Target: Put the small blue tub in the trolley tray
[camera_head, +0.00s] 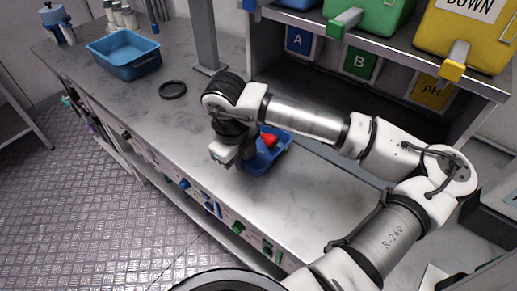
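A small dark blue tub (274,160) sits on the grey bench, in front of the shelf unit, with something red (269,140) inside it. My gripper (222,158) points down at the left side of this tub. My wrist hides the tub's back left part. The fingers are small and partly covered, so I cannot tell whether they are open or shut, or touching the tub's wall. I cannot make out a trolley tray for certain; a grey metal stand (14,78) at the left edge shows only in part.
A larger light blue tub (148,68) and a black ring (172,90) are on the bench's far left part. A grey post (204,35) rises from the bench. Green (372,17) and yellow (470,40) bins stand on the shelf. The patterned floor (85,190) is clear at left.

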